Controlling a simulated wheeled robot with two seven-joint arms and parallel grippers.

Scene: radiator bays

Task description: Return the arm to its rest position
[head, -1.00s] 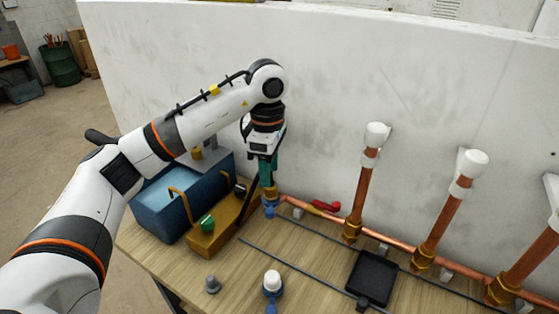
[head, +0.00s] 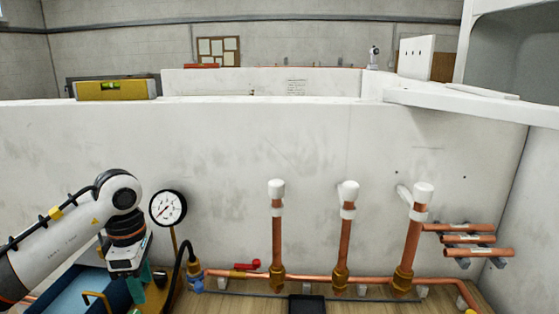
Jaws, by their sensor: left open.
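My left arm comes in from the left edge and bends down at its wrist. My left gripper (head: 145,278) points down at the lower left, above the toolbox area. Its teal fingers are partly cut by the picture's lower edge and hold nothing that I can see. A round white pressure gauge (head: 167,208) with a black rim stands just right of the wrist, apart from it. A black hose curves down beside it to a blue fitting (head: 196,284). My right gripper is not in view.
A copper pipe (head: 312,280) runs along the bench, with a red-handled valve (head: 249,265) and three capped risers. A blue toolbox (head: 75,297) lies below my wrist. A black tray (head: 306,304) sits in front. A yellow level (head: 116,89) rests on the wall top. Air before the wall is clear.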

